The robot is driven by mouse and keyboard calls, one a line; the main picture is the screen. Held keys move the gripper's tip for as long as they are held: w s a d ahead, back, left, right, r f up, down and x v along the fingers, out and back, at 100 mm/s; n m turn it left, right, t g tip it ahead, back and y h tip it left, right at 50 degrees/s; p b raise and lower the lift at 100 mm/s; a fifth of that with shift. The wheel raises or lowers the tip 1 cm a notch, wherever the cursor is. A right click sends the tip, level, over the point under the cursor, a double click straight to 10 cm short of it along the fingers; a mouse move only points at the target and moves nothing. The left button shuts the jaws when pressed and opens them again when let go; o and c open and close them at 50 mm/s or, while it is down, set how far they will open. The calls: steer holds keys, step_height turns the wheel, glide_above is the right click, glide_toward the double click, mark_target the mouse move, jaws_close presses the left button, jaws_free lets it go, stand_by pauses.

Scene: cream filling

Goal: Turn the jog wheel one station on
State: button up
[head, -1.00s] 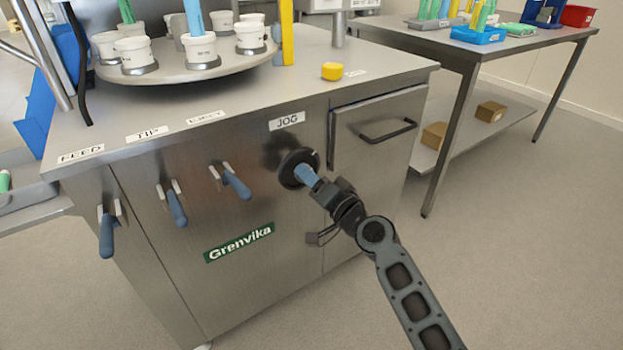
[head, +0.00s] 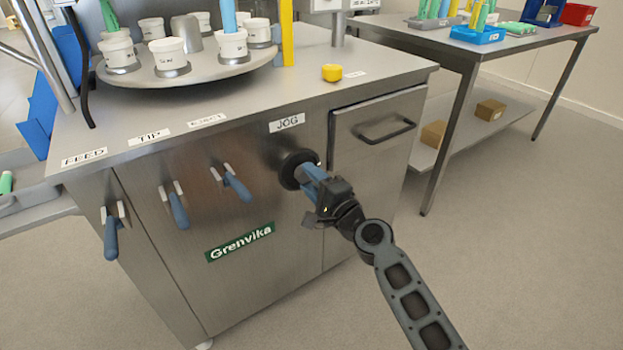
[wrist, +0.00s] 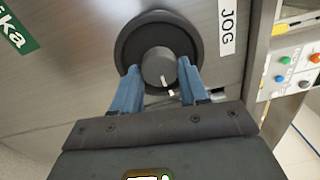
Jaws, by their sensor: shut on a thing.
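The jog wheel (head: 292,168) is a dark round disc on the front of the steel cabinet, under the JOG label (head: 287,123). In the wrist view the wheel (wrist: 134,40) has a grey central hub (wrist: 158,66) with a white mark on it. My gripper (head: 308,172) is at the wheel, its blue fingers (wrist: 160,84) on either side of the hub and shut on it. The turntable (head: 190,78) on top of the cabinet carries several white tubs (head: 170,57). A blue tube stands over one tub.
Several blue-handled levers (head: 177,208) hang left of the wheel. A yellow button (head: 332,72) is on the cabinet top. A side table (head: 460,55) stands at the right, with open floor before it.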

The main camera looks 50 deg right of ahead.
steer(key=shift+m, duration=0.3)
steer(key=o, duration=1.1)
steer(key=shift+c, duration=0.2)
steer(key=b+v, duration=0.1)
steer(key=v, duration=0.7)
steer(key=shift+w, duration=0.1)
